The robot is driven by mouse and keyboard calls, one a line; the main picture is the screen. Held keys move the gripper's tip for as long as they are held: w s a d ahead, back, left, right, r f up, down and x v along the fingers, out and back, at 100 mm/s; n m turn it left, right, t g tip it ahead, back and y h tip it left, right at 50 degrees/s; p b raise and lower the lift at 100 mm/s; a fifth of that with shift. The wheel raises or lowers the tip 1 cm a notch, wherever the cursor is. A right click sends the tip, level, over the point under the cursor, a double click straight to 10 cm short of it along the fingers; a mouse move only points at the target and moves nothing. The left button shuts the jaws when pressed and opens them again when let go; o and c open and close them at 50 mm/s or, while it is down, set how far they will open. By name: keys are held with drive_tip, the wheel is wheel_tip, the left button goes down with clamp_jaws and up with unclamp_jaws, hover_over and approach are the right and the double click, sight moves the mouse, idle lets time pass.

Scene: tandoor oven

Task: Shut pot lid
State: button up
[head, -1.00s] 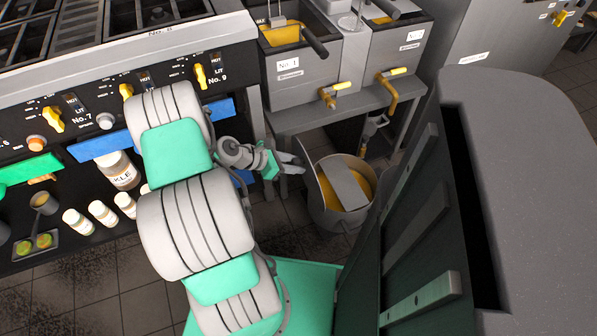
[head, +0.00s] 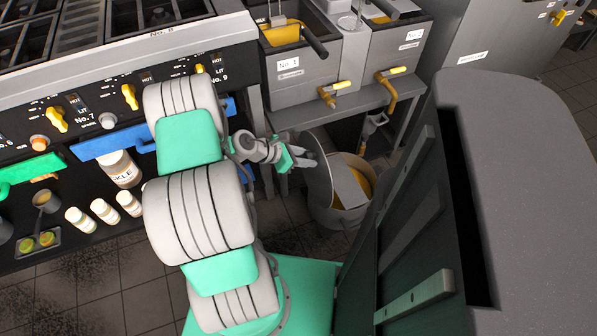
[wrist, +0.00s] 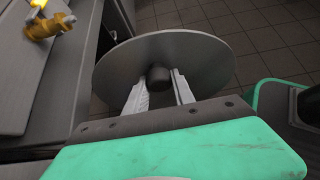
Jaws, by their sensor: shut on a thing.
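The pot (head: 334,215) is a grey round vessel on the floor, below the fryer counter. It holds yellow liquid, with a grey flat piece across its opening. Its round grey lid (head: 319,182) stands steeply tilted at the pot's left side, leaving the opening exposed. In the wrist view the lid (wrist: 205,62) fills the middle, with a dark knob (wrist: 158,76) facing me. My gripper (head: 306,160) is at the lid's outer face. In the wrist view my gripper (wrist: 159,88) has one finger on each side of the knob, shut on it. The pot's inside is hidden there.
Fryers with a yellow-handled drain tap (head: 327,97) stand behind the pot. A dark panelled grey cabinet (head: 520,190) stands close at right. Tiled floor is open left of the pot.

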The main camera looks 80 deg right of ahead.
sight(316, 155)
drive_tip(key=shift+s+d, duration=0.35)
drive_tip(key=shift+s, duration=0.25)
drive_tip(key=shift+s+d, duration=0.35)
drive_tip(key=shift+s, duration=0.25)
drive_tip(key=shift+s+d, duration=0.1)
drive_tip(key=shift+s, duration=0.05)
drive_tip(key=shift+s+d+f, duration=0.15)
drive_tip(key=shift+s+d, duration=0.3)
drive_tip(key=shift+s, duration=0.3)
drive_tip(key=shift+s+d+f, duration=0.1)
drive_tip(key=shift+s+d, duration=0.35)
drive_tip(key=shift+s, duration=0.4)
drive_tip(key=s+d, duration=0.1)
drive_tip(key=s+f, duration=0.1)
drive_tip(key=shift+s+d+f+b, duration=0.1)
drive_tip(key=shift+s+d+b, duration=0.25)
